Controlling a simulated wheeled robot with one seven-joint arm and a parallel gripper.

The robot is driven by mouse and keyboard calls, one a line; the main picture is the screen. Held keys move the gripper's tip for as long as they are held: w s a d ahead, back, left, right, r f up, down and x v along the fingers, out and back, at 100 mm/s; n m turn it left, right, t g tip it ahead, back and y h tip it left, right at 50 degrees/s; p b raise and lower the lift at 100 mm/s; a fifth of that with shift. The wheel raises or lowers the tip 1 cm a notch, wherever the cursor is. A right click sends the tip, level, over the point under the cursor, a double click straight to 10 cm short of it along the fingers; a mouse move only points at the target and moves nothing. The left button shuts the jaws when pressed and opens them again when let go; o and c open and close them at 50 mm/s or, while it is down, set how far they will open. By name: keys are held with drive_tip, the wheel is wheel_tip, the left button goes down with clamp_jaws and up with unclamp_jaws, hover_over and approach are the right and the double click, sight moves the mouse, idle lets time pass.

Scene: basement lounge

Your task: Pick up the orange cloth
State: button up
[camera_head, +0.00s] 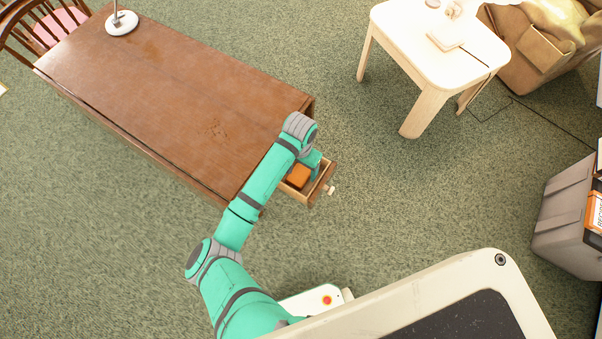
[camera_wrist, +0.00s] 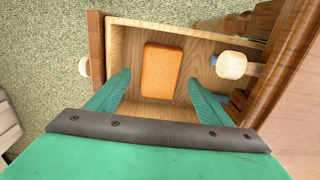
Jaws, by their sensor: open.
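The orange cloth (camera_wrist: 161,71) looks like a folded rectangular block and lies flat on the floor of an open wooden drawer (camera_wrist: 124,37). In the head view the cloth (camera_head: 299,176) shows partly, with my arm covering some of the drawer (camera_head: 321,186). My gripper (camera_wrist: 160,82) is open in the wrist view, with its two green fingers apart, one to each side of the cloth's lower part in the picture. Nothing is held. I cannot tell how far above the drawer floor the fingertips are.
The drawer sticks out of the end of a brown wooden table (camera_head: 180,90), with its walls close around the fingers. A white table (camera_head: 440,50) and a grey bin (camera_head: 568,220) stand apart on open carpet.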

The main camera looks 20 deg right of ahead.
sight(300, 174)
drive_tip(key=shift+f, duration=1.35)
drive_tip(key=shift+c, duration=0.5)
drive_tip(key=c, duration=1)
drive_tip(key=shift+r, duration=0.1)
